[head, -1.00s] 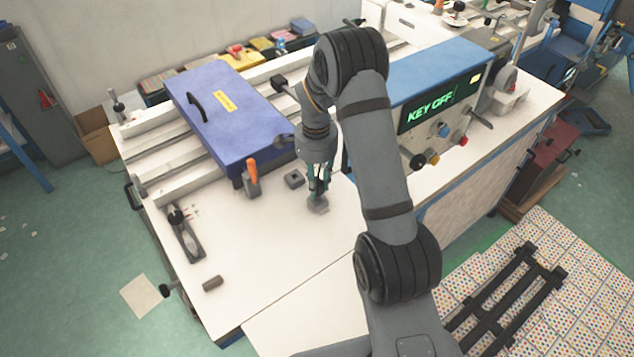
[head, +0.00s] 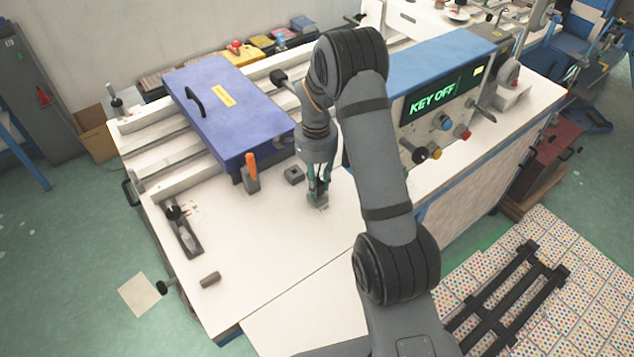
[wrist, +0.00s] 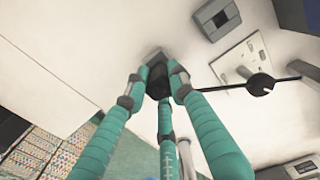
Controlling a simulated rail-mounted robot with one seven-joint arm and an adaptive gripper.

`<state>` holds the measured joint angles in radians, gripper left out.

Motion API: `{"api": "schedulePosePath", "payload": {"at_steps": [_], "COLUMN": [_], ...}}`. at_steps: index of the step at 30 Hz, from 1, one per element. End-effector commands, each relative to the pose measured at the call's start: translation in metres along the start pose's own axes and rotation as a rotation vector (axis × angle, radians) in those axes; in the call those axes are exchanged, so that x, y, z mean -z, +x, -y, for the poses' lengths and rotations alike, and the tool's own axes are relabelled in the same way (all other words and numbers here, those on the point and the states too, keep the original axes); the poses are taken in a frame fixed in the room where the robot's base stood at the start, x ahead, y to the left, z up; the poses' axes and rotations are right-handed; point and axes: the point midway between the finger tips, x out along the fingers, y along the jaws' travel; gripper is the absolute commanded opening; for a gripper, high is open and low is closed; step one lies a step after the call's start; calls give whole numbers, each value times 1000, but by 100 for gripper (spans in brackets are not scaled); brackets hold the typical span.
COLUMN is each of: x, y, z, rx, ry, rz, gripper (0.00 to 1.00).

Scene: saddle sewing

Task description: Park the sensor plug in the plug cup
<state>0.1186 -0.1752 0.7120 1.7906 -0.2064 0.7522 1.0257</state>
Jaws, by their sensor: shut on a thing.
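My gripper (head: 318,196) has teal fingers and is low over the white table, in front of the blue-purple cover. In the wrist view, its fingertips (wrist: 158,85) are shut around a dark round piece, which I take for the sensor plug (wrist: 158,80). A grey squarish piece shows just beyond the fingertips; I cannot tell if it is part of the plug or a separate block. A grey block with a dark square recess, perhaps the plug cup (head: 294,175), stands apart to the upper left of my gripper. It also shows in the wrist view (wrist: 217,18).
An orange-handled tool (head: 251,172) stands left of the recessed block. The blue-purple cover (head: 228,115) lies behind. A console reading KEY OFF (head: 433,105) is to the right. A white plate with a black knob (wrist: 261,85) shows in the wrist view. The front table is mostly clear.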

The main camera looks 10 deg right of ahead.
Motion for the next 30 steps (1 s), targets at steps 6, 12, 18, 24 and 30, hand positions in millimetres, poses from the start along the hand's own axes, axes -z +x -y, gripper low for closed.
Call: {"api": "schedulePosePath", "payload": {"at_steps": [6,12,18,24,30], "x": [0,0,0,0,0], "y": [6,5,5,5,5], "z": [0,0,0,0,0], "rx": [0,0,0,0,0], "ry": [0,0,0,0,0], "rz": [0,0,0,0,0], "gripper": [0,24,36,46,46]}}
